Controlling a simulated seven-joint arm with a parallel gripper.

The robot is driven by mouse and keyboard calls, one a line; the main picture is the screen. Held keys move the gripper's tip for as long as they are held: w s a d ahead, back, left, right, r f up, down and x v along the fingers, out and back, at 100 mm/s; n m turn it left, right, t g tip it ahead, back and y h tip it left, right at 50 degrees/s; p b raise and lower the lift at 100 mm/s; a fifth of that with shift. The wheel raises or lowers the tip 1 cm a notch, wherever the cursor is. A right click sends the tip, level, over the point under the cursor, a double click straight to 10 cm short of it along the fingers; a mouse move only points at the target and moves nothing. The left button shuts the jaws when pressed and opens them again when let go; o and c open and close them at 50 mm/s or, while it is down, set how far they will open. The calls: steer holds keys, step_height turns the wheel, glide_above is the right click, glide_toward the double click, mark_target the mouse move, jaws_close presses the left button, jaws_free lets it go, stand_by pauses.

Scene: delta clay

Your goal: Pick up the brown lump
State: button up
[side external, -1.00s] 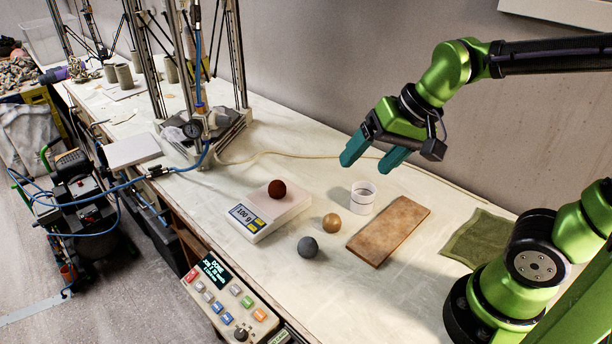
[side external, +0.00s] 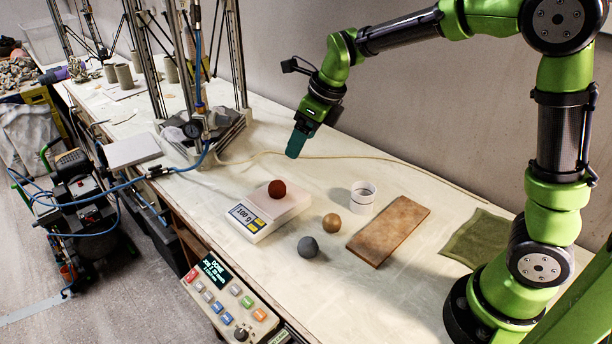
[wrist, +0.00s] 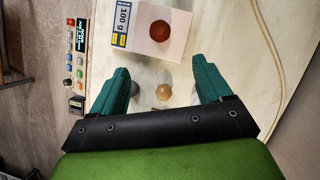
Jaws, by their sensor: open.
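A reddish-brown lump (side external: 277,190) sits on the white scale (side external: 284,212), whose display reads 100 g. A tan ball (side external: 331,223) and a grey ball (side external: 308,247) lie on the table to its right. My gripper (side external: 296,146) is above the table, behind and above the scale, with its teal fingers pointing down. In the wrist view my gripper (wrist: 161,75) is open and empty. The reddish-brown lump (wrist: 160,30) is beyond the fingertips there, and the tan ball (wrist: 163,92) shows between the fingers. The grey ball is mostly hidden by the left finger.
A white cup (side external: 363,197), a brown board (side external: 388,231) and a green cloth (side external: 478,238) lie to the right. A control box (side external: 228,298) is at the front edge. A metal-framed machine (side external: 203,125) stands to the left. A pale hose runs along the back.

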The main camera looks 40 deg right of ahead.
mark_target(281, 184)
steer(key=x, duration=1.6)
steer(key=shift+d+f, duration=0.1)
steer(key=shift+f, duration=0.1)
steer(key=c, duration=1.3)
steer(key=shift+o, duration=0.2)
steer(key=shift+r, duration=0.1)
